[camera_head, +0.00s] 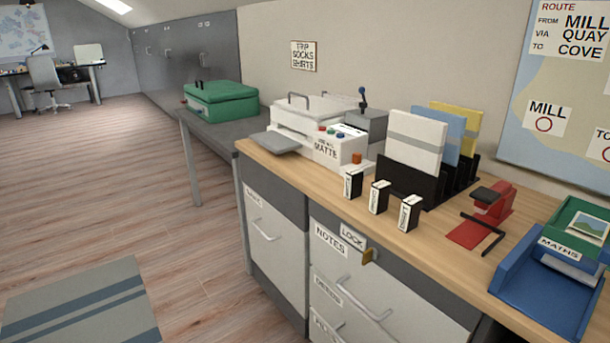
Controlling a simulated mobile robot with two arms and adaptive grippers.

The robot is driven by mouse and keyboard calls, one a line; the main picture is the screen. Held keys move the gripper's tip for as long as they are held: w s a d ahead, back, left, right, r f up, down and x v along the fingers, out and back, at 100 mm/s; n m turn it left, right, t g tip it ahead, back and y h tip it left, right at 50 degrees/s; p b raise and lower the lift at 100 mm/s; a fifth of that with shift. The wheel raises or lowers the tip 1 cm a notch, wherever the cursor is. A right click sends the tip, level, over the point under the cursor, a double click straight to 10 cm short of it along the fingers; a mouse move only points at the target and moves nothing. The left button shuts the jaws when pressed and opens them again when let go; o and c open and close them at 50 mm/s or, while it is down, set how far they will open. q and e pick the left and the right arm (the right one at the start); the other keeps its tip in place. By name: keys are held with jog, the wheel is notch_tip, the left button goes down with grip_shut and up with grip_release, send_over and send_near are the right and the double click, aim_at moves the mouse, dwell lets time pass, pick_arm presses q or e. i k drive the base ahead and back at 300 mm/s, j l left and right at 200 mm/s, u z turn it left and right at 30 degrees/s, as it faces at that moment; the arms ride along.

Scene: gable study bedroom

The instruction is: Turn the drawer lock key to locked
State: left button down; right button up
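A small brass-coloured key piece (367,257) sticks out at the top right of the drawer front marked NOTES (340,262), in the right-hand cabinet under the wooden counter. A label reading LOCK (352,239) is just above and left of it. The key is too small to tell which way it is turned. The NOTES drawer looks shut and has a light bar handle (364,300). Neither of my grippers is in view.
On the counter (420,240) stand a white printer-like machine (320,130), several small labelled blocks (379,197), a black rack with folders (417,150), a red tool (480,218) and a blue tray (545,300). A green case (220,100) lies on a further table. The floor at left is open, with a striped rug (80,310).

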aim_at(371, 254)
jog(key=k+j, duration=0.2)
jog(key=j, duration=0.2)
jog(key=k+j, duration=0.2)
jog(key=j, duration=0.2)
jog(key=k+j, duration=0.15)
jog(key=j, duration=0.25)
